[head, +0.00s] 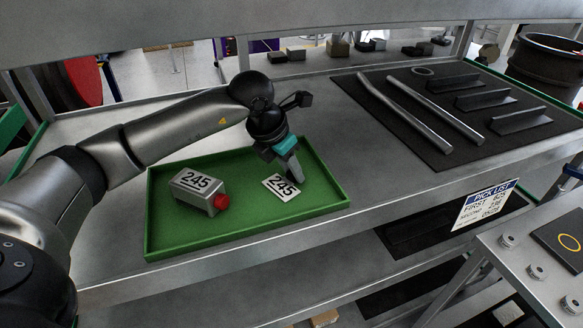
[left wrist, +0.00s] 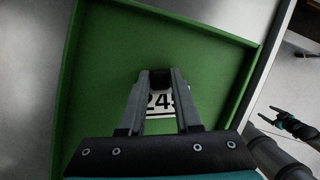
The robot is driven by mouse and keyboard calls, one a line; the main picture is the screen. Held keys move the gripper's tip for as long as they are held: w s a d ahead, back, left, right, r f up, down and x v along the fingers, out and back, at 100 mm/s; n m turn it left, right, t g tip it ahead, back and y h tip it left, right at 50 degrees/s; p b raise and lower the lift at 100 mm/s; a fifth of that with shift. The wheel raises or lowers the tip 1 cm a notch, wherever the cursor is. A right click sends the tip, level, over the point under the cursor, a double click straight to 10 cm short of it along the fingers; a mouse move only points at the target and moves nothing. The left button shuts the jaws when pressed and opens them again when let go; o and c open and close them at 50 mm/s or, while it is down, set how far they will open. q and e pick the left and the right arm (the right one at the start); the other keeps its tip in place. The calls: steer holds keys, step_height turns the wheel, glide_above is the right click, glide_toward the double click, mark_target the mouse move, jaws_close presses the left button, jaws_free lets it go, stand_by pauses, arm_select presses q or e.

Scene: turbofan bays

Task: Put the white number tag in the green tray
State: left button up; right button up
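The white number tag (head: 282,187) reads 245 and is inside the green tray (head: 155,222), right of its middle. It is at or just above the tray floor; I cannot tell which. My left gripper (head: 297,178) points down at the tag's upper right edge. In the left wrist view, my left gripper (left wrist: 161,78) has a dark piece at the tag's top edge between its fingertips, with the tag (left wrist: 162,101) partly hidden by the fingers. My right gripper (left wrist: 266,114) shows empty with fingers apart, outside the tray.
A silver box (head: 190,190) with a red knob (head: 221,202) and a 245 label stands in the tray's left half. A dark mat (head: 440,150) with metal rods and brackets lies to the right. A pick list card (head: 484,206) hangs on the shelf edge.

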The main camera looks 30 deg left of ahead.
mark_target(281, 186)
arm_select(q)
steer(key=o, duration=0.3)
steer(key=shift+o, duration=0.2)
steer(key=shift+r, duration=0.15)
steer(key=d+v, duration=0.1)
steer(key=v, duration=0.6)
steer(key=shift+a+r, duration=0.25)
steer(key=shift+a, duration=0.3)
steer(key=shift+s, duration=0.15)
